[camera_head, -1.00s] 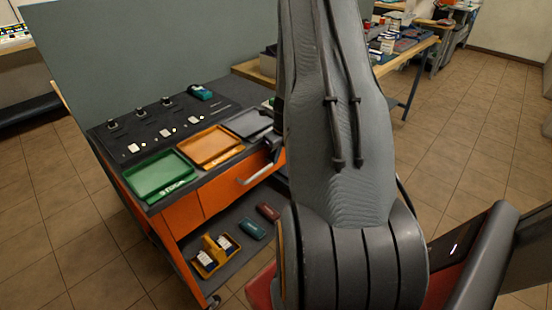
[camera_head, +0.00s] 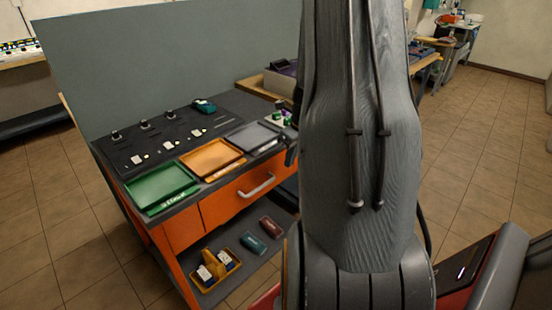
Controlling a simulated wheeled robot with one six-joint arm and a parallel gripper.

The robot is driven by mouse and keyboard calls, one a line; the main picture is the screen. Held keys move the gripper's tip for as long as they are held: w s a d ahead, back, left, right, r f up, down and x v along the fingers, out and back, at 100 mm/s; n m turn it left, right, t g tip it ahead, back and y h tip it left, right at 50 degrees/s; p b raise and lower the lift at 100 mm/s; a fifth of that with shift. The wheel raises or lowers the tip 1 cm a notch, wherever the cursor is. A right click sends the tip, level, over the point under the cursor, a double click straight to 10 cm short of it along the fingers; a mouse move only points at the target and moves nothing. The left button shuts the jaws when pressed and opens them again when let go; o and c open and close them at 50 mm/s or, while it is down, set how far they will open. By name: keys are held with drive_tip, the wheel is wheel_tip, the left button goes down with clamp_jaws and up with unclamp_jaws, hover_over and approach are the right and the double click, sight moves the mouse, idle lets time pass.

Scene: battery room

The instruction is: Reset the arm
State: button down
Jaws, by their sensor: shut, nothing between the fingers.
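My arm stands upright and large in the right middle of the head view. The dark end of my gripper (camera_head: 291,150) shows only in part at the arm's left edge, in front of the bench's right end. It looks shut and empty, and it is apart from the trays. The rest of the gripper is hidden behind the arm.
An orange bench holds a green tray (camera_head: 160,187), an orange tray (camera_head: 211,157), a grey tray (camera_head: 252,137) and a dark panel with small parts and a teal device (camera_head: 204,106). A yellow caddy (camera_head: 216,270) sits on its lower shelf. Tiled floor is clear at right.

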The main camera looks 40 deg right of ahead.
drive_tip(key=shift+r, duration=0.1)
drive_tip(key=s+a+r+n+g, duration=0.15)
drive_tip(key=a+r+n, duration=0.25)
drive_tip(key=a+n, duration=0.8)
drive_tip(key=s+a+r+n, duration=0.2)
drive_tip(key=a+r+n, duration=0.1)
drive_tip(key=a+n, duration=0.95)
drive_tip(key=s+a+r+n, duration=0.2)
drive_tip(key=s+a+n, duration=0.4)
drive_tip(key=a+n, duration=0.3)
drive_tip(key=shift+s+a+n, duration=0.15)
drive_tip(key=shift+s+n, duration=0.25)
drive_tip(key=shift+n, duration=0.35)
drive_tip(key=shift+r, duration=0.1)
